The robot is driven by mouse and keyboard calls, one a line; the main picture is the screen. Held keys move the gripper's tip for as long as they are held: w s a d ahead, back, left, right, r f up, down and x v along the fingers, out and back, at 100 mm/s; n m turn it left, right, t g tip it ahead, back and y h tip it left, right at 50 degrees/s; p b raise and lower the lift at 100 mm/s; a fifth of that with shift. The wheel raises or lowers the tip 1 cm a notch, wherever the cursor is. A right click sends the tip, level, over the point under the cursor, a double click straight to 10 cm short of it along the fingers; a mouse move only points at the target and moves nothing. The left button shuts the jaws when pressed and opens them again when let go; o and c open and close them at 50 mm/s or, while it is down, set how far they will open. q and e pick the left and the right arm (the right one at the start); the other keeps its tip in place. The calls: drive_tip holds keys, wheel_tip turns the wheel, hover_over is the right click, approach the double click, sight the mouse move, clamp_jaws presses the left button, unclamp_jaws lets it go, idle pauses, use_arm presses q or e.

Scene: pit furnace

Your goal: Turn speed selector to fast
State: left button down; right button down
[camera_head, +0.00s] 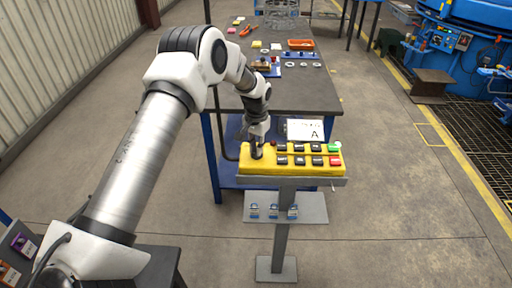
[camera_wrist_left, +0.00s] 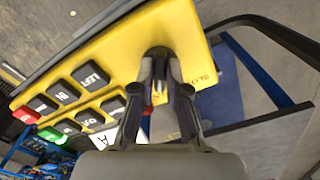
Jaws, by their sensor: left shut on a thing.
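A yellow control box (camera_head: 290,171) stands on a grey post, with rows of black buttons, a green button (camera_head: 334,148) and a red button (camera_head: 336,161). My left gripper (camera_head: 257,153) is at the left end of the box, pointing down onto it. In the left wrist view, the gripper (camera_wrist_left: 160,82) is shut on the dark speed selector (camera_wrist_left: 159,52), and the fingers hide most of it. Lettering that seems to read SLOW (camera_wrist_left: 208,81) shows on the yellow face beside the fingers. The selector's exact angle is hard to tell. My right gripper is not in view.
A dark workbench (camera_head: 300,90) with blue legs stands behind the box, with an orange tray (camera_head: 300,45) and small parts on it. A white card marked A (camera_head: 306,130) is behind the box. A grey shelf (camera_head: 310,208) is below.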

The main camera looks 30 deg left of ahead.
use_arm(q)
drive_tip(key=shift+f, duration=0.15)
drive_tip(key=c, duration=1.2)
unclamp_jaws()
drive_tip(key=shift+w+f, duration=0.1)
drive_tip(key=shift+w, duration=0.1)
wheel_tip(320, 180, up, 12)
